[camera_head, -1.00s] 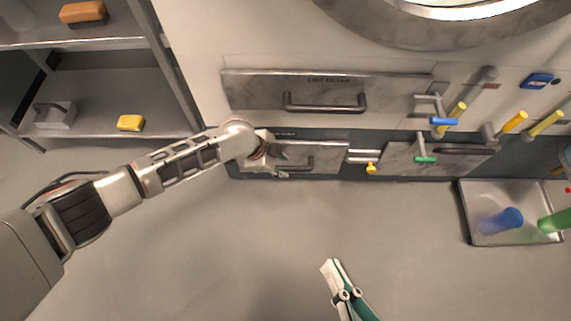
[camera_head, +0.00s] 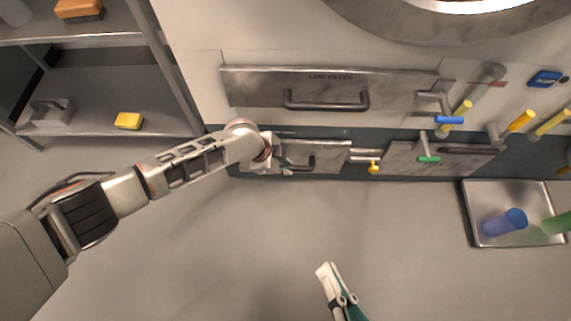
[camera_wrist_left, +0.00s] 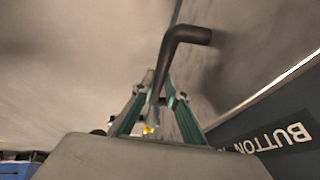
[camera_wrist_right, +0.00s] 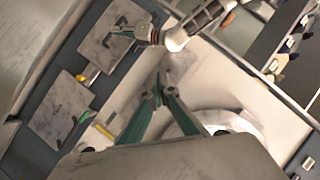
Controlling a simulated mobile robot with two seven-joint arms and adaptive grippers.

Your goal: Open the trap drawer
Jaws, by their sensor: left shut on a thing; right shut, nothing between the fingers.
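The trap drawer (camera_head: 320,150) is the small grey front low on the white machine, left of the valve row. Part of a "BUTTON" label (camera_wrist_left: 272,139) shows beside it in the left wrist view. Its dark bar handle (camera_head: 311,163) also shows in the left wrist view (camera_wrist_left: 183,36). My left gripper (camera_head: 289,168) is shut on the handle's left part, between its green fingers (camera_wrist_left: 160,95). The arm hides the drawer's left end. No clear gap shows around the front. My right gripper (camera_head: 326,268) is shut and empty, apart from the machine.
The lint filter drawer (camera_head: 390,88) is directly above. Coloured valve levers, including a yellow one (camera_head: 374,168) and a green one (camera_head: 428,159), stick out at right. Shelves (camera_head: 110,128) stand at left.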

